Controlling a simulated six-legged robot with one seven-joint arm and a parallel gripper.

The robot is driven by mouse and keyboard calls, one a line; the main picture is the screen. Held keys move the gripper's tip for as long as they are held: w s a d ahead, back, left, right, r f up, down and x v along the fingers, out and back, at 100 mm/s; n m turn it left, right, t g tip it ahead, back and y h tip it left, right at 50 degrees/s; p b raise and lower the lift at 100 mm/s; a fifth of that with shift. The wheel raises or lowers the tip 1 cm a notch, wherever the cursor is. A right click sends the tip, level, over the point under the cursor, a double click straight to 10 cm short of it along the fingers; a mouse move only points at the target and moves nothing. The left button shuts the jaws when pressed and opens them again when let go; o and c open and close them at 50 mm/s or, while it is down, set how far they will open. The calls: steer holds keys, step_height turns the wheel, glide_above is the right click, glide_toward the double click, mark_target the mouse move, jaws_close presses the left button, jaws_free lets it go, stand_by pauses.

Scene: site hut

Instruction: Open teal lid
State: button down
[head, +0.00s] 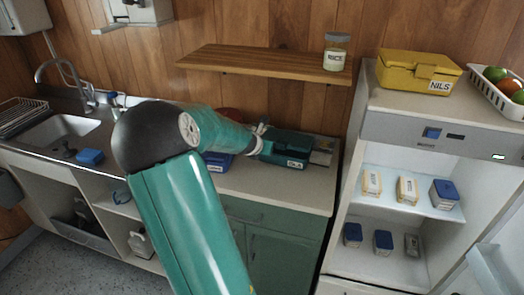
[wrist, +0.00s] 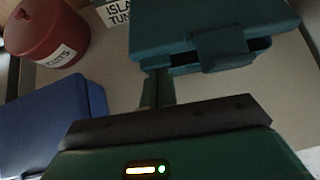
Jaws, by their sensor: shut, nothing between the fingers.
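The teal box with its teal lid (head: 290,146) sits on the counter below the wooden shelf, with a name label on its front. In the wrist view the teal lid (wrist: 215,28) fills the top, with a latch tab (wrist: 225,46) at its front edge. A dark gap shows under the lid's edge on both sides of the tab. My gripper (head: 260,141) is at the left end of the box in the head view. In the wrist view my gripper (wrist: 157,88) is shut and empty, its fingers close to the lid's front edge. Whether they touch it I cannot tell.
A blue box (wrist: 55,118) and a red labelled canister (wrist: 45,30) stand left of my gripper. A labelled item (wrist: 117,12) lies behind. The shelf (head: 260,64) overhangs the counter. The fridge (head: 415,210) stands open on the right.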

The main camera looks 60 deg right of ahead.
steer(key=shift+d+r, duration=0.1)
steer(key=shift+r, duration=0.3)
steer(key=d+r, duration=0.1)
steer(key=r, duration=0.1)
steer(key=d+r, duration=0.1)
steer(key=r, duration=0.1)
steer(key=d+r, duration=0.2)
steer(key=r, duration=0.1)
steer(key=shift+w, duration=0.15)
steer(key=shift+w+d+r, duration=0.15)
steer(key=shift+d+r, duration=0.65)
steer(key=shift+r, duration=0.05)
